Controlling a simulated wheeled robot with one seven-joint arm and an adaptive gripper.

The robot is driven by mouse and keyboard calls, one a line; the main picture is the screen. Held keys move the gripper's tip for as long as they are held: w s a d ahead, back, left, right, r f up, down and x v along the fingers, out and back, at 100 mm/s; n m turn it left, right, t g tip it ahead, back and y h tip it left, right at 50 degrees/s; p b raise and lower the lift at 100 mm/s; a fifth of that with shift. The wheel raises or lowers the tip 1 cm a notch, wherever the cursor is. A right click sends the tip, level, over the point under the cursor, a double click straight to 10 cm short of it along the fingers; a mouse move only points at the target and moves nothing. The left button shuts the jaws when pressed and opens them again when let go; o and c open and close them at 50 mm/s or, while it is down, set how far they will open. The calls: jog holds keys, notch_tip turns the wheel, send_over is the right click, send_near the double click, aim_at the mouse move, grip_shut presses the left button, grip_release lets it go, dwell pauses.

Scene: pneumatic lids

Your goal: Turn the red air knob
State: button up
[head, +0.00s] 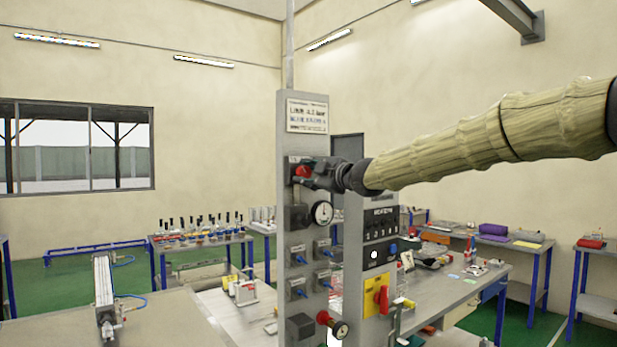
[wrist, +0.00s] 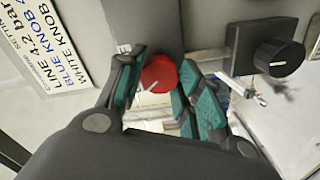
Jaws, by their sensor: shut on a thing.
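The red air knob (head: 302,172) sits near the top of a grey upright panel (head: 292,121), just below a printed sign. In the wrist view the red knob (wrist: 158,74) is round with a white pointer line, which points to the lower left. My gripper (head: 312,173) reaches the panel from the right. In the wrist view my gripper (wrist: 160,82) has its green-padded fingers on either side of the knob, shut on it. Part of the knob's lower side is hidden by the gripper.
Below the knob are a round gauge (head: 322,213), several blue knobs, and a red knob with another gauge (head: 340,329) at the bottom. A black knob (wrist: 279,57) is right of my gripper in the wrist view. A second panel with a red and yellow switch (head: 381,299) stands to the right.

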jog(key=shift+n, duration=0.8)
jog(key=o, duration=1)
jog(key=v, duration=1.2)
